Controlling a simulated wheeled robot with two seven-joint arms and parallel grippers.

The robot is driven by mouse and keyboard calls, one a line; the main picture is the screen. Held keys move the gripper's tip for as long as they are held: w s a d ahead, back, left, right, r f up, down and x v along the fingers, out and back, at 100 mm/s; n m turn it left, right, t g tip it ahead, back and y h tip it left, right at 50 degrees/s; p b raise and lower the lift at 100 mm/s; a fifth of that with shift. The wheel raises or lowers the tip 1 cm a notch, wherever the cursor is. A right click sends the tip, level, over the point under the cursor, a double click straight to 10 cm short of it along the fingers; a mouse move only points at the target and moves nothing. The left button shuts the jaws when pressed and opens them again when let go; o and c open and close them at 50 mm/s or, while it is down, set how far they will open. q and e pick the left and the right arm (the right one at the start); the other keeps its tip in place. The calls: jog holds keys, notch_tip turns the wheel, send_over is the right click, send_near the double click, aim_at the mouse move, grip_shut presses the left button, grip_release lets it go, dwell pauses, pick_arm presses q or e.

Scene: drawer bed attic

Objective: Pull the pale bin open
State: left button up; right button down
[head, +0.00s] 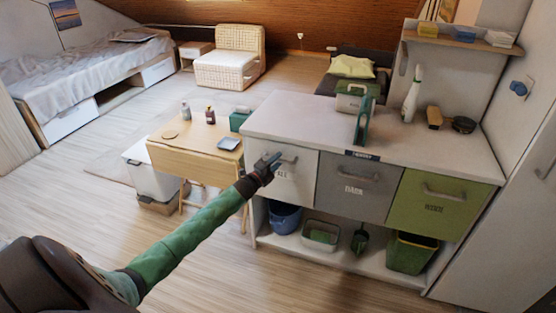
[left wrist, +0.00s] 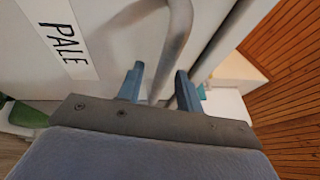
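The pale bin (head: 292,192) is the white left front of the long cabinet, and it sits flush with its neighbours. Its bar handle (head: 288,159) is near the top of the front. In the left wrist view the white front (left wrist: 115,50) carries a PALE label (left wrist: 62,38), and the grey handle (left wrist: 176,45) curves down. My left gripper (head: 272,160) is at the handle's left part. Its two blue fingers (left wrist: 160,86) are apart, with the handle's lower end between them and gaps beside it. My right gripper is not in view.
A grey DARK bin (head: 350,203) and a green bin (head: 436,218) are beside it. A wooden side table (head: 190,158) and a white container (head: 146,172) stand left. An open shelf below holds a blue bucket (head: 284,218). The floor in front is clear.

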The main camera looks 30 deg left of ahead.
pick_arm(q)
jog(key=shift+w+d, duration=0.1)
jog(key=shift+w, duration=0.4)
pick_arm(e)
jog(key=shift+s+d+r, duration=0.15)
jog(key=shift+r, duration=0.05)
pick_arm(q)
jog(key=shift+r, duration=0.1)
jog(key=shift+c, duration=0.5)
grip_shut()
